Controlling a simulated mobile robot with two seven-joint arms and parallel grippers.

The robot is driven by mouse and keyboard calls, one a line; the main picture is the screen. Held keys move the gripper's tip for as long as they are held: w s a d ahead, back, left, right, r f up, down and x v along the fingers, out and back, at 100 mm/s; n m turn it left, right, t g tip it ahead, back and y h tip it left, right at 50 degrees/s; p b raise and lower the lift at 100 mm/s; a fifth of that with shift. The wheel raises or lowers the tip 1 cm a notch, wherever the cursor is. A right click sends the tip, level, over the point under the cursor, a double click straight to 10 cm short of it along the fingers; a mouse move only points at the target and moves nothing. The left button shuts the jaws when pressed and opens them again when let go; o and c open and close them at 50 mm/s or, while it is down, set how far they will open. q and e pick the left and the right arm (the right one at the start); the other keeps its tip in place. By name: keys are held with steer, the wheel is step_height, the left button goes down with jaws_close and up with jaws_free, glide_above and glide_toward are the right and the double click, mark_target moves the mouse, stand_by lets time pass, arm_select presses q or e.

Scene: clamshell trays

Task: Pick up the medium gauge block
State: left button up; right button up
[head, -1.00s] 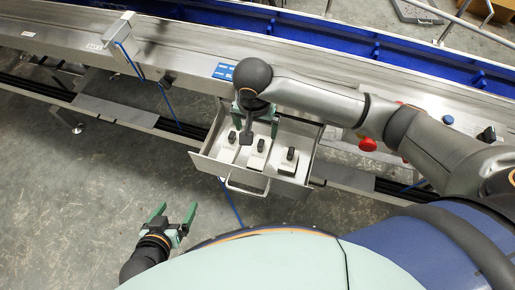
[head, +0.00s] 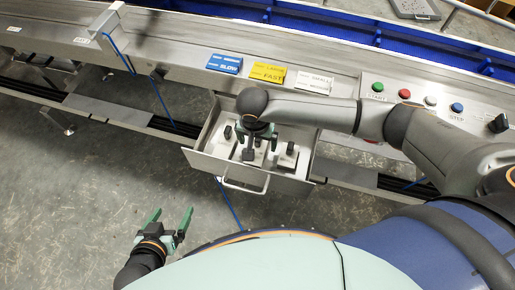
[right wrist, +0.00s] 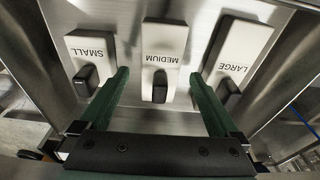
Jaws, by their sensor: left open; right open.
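The medium gauge block (right wrist: 163,45) is a white block labelled MEDIUM with a black knob, the middle one of three in an open metal drawer (head: 208,163). In the right wrist view it lies between the two green fingers of my right gripper (right wrist: 160,85), which is open and not closed on it. To its sides are the small block (right wrist: 90,45) and the large block (right wrist: 243,50), each with a black knob. In the head view my right gripper (head: 258,134) is over the drawer and partly hides the middle block. My left gripper (head: 168,218) is open and empty above the floor.
The drawer's handle (head: 244,188) faces me. Behind the drawer, a metal conveyor rail carries blue, yellow and white labels (head: 268,75) and coloured buttons (head: 404,94). The drawer walls stand close around the blocks. The floor at left is clear.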

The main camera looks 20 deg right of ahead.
steer(key=shift+c, duration=0.2)
jaws_close()
stand_by(0.6)
